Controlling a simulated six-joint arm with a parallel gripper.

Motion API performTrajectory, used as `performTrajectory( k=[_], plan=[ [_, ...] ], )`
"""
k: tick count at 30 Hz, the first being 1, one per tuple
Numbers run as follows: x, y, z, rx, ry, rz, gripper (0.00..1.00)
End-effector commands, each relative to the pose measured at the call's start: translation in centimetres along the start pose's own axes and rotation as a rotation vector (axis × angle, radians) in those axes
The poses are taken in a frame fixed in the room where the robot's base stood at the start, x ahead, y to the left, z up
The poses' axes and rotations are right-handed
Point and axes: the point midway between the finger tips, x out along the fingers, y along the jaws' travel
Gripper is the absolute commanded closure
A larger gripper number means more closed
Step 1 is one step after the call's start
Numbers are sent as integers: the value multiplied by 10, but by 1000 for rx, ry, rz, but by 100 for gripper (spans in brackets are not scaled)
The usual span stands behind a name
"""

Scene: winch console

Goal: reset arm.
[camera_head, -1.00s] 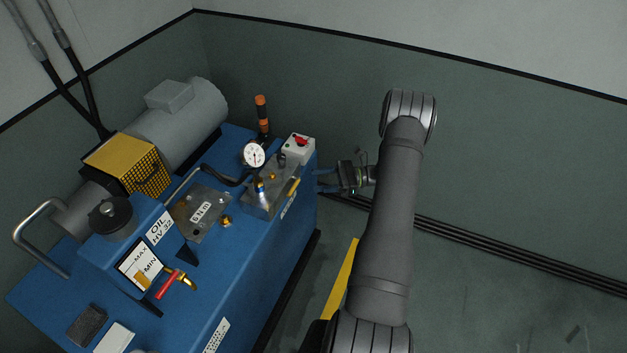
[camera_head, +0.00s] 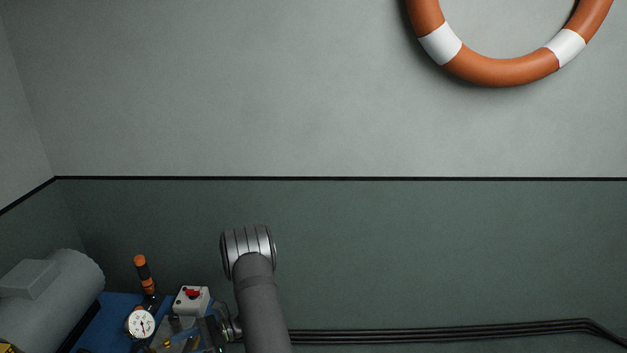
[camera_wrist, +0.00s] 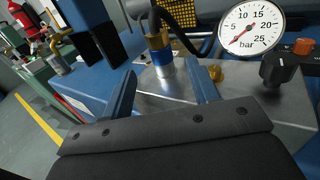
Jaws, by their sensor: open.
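My arm rises at the bottom of the head view, left of centre. My gripper (camera_head: 215,330) is partly hidden behind it, beside the blue winch console (camera_head: 112,312). In the wrist view my gripper (camera_wrist: 160,68) shows two blue fingers spread apart with nothing held between them. Beyond the fingers are a metal block (camera_wrist: 255,108) and a blue-banded fitting (camera_wrist: 160,55). The fingers look close to the block; I cannot tell if they touch it.
A pressure gauge (camera_head: 141,322), an orange-banded post (camera_head: 143,270), a grey box with a red switch (camera_head: 192,298) and a motor (camera_head: 65,285) crowd the console. A black knob (camera_wrist: 285,70) stands right of the fitting. A lifebuoy (camera_head: 500,72) hangs on the wall.

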Motion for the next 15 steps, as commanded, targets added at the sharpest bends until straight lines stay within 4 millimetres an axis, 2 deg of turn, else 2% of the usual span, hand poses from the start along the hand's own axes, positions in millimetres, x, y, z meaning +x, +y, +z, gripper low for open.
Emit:
performTrajectory(
  k=[3, 9, 15],
  plan=[
    [25, 1, 0, 1, -1, 4, 45],
    [54, 0, 0, 0, 0, 3, 45],
    [64, 0, 3, -1, 0, 0, 45]
  ],
)
